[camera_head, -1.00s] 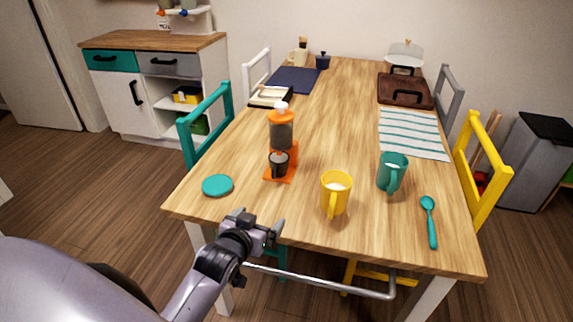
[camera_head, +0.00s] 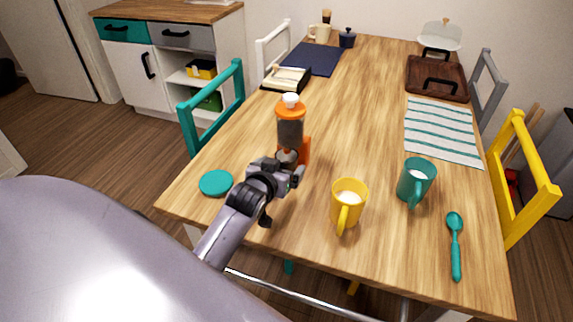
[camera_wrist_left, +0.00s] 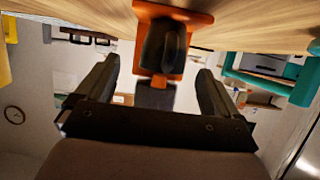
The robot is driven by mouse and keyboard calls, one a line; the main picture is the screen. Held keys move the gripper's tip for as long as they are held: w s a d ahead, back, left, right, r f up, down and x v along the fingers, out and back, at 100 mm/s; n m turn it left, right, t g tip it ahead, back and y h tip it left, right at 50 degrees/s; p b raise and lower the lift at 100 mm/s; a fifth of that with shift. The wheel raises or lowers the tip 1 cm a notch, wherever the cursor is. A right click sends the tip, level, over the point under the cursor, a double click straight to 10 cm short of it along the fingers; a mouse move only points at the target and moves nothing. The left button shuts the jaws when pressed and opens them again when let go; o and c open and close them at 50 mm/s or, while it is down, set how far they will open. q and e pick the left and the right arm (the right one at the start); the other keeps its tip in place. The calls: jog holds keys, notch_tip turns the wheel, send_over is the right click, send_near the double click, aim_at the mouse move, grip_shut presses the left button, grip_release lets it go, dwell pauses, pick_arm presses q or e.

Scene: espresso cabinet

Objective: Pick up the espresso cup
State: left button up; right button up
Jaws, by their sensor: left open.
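The small black espresso cup (camera_wrist_left: 165,45) sits on the orange espresso machine (camera_head: 291,125), seen upside down in the left wrist view. In the head view my left gripper hides most or all of the cup. My left gripper (camera_head: 287,173) is at the front of the machine, just above the table's near left part. In the wrist view its two fingers (camera_wrist_left: 158,72) are spread apart, with the cup ahead and between them. I cannot tell whether either finger touches it. My right gripper is not in view.
A yellow mug (camera_head: 348,205) stands right of the gripper, with a teal mug (camera_head: 416,182) and teal spoon (camera_head: 455,245) farther right. A teal coaster (camera_head: 216,183) lies left.

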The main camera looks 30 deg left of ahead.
aim_at(283, 164)
pick_arm(q)
jog(key=shift+a+x, duration=0.2)
jog(key=shift+x, duration=1.85)
jog(key=shift+c, duration=0.3)
jog(key=c, duration=1)
jog(key=shift+c, duration=0.2)
